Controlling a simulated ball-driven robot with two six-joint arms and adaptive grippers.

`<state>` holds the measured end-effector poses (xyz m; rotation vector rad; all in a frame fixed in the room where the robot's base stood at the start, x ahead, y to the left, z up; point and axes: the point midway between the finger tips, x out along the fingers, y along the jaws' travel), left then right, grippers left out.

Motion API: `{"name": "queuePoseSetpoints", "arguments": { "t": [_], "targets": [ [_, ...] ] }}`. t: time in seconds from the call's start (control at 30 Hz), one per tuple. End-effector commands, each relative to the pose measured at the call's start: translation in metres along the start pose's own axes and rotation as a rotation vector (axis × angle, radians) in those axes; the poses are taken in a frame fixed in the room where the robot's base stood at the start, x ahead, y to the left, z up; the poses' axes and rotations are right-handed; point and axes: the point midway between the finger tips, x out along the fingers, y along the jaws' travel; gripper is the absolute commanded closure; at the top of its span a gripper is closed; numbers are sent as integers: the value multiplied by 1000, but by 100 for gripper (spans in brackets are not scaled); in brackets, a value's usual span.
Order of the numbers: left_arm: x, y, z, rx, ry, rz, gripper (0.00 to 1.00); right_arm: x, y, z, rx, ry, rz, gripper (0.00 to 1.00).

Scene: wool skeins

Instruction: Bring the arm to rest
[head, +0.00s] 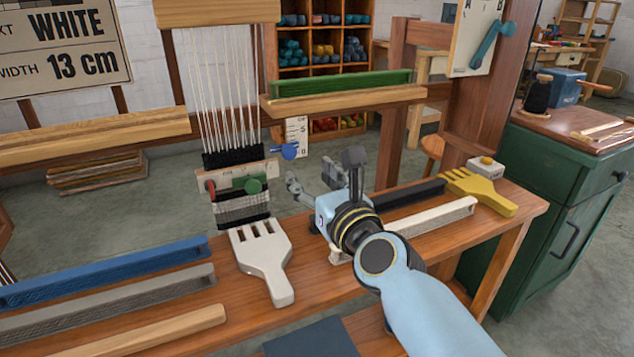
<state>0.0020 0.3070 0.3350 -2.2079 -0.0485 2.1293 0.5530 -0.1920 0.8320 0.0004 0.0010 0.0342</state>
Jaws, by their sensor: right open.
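My right arm comes in from the lower right, and its gripper (313,182) reaches over the wooden bench (330,283). Its two dark fingers point away from me and stand apart, with nothing seen between them. The gripper is just right of the loom's hanging weave (242,208) and left of a black bar (408,194). A white bar (440,217) lies partly behind my wrist. My left gripper is not in view.
A pale comb (263,265) lies on the bench, with blue (105,272) and grey (110,302) bars to its left. A yellow comb (482,190) lies at the right end. A green bar (340,84) rests on a ledge behind. A green cabinet (545,200) stands right.

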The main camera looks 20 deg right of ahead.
Motion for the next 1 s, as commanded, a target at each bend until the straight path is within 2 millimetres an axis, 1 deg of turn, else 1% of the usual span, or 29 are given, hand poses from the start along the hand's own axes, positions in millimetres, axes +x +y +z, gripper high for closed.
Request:
{"name": "queuePoseSetpoints", "arguments": {
  "t": [0.03,0.1,0.2,0.67,0.73,0.77,0.87,0.97,1.0],
  "targets": [
    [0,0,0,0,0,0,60,-7,0,-1,3,1,0,50],
    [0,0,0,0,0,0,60,-14,0,0,1,0,-1,50],
    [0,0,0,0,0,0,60,-19,0,0,0,0,-1,50],
    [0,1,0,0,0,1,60,-20,0,0,-2,0,0,50],
    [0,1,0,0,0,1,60,-22,2,0,-42,7,14,50],
    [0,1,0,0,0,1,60,-24,3,-1,-80,15,29,50],
    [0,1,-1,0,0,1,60,-40,14,-9,-342,60,129,50],
    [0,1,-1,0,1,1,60,-72,27,-26,-788,124,314,50],
    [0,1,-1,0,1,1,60,-90,29,-36,-998,149,410,50]
  ]
}}
